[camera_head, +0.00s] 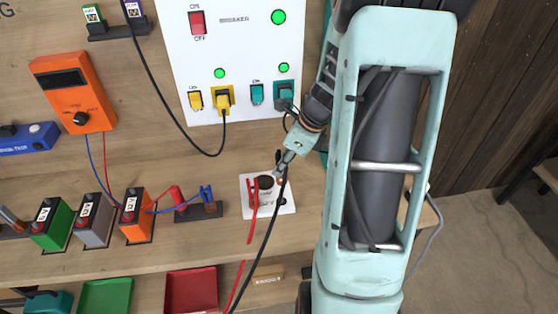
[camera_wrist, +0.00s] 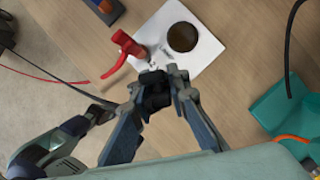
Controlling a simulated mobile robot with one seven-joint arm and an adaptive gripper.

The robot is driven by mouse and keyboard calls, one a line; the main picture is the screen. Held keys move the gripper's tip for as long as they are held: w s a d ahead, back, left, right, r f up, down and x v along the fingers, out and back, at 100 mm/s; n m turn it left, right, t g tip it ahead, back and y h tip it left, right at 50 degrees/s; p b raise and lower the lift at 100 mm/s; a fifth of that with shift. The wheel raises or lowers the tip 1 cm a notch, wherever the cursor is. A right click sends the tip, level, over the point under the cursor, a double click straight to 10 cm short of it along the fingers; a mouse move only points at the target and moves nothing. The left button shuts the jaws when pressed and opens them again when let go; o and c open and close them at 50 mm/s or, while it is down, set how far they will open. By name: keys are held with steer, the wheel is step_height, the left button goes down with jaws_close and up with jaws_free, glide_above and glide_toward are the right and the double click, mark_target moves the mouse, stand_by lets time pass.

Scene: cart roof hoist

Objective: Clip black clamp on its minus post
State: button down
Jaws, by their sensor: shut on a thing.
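My gripper (camera_wrist: 158,84) is shut on the black clamp (camera_wrist: 155,96), which it holds over the near edge of a white plate. In the head view my gripper (camera_head: 281,166) is at the plate's upper right, and a black cable runs down from there. The white plate (camera_head: 285,207) carries a dark round part (camera_head: 265,182), which also shows in the wrist view (camera_wrist: 182,37). A red clamp (camera_wrist: 128,46) sits at the plate's left side with a red cable. The minus post cannot be made out; the clamp and fingers may hide it. I cannot tell whether the clamp touches anything.
A stand with red and blue clips (camera_head: 198,211) is left of the plate. Orange (camera_head: 137,215), grey and green battery-like boxes stand further left. A white breaker panel (camera_head: 240,50) with plugs is behind. A teal object (camera_wrist: 285,108) is at right in the wrist view.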

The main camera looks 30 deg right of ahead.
steer(key=shift+f, duration=0.1)
steer(key=shift+f+b, duration=2.3)
steer(key=shift+f, duration=0.5)
steer(key=shift+f+b, duration=1)
steer(key=shift+f, duration=0.65)
steer(key=c, duration=1.8)
jaws_free()
steer(key=shift+o, duration=0.2)
steer(key=v, duration=1.2)
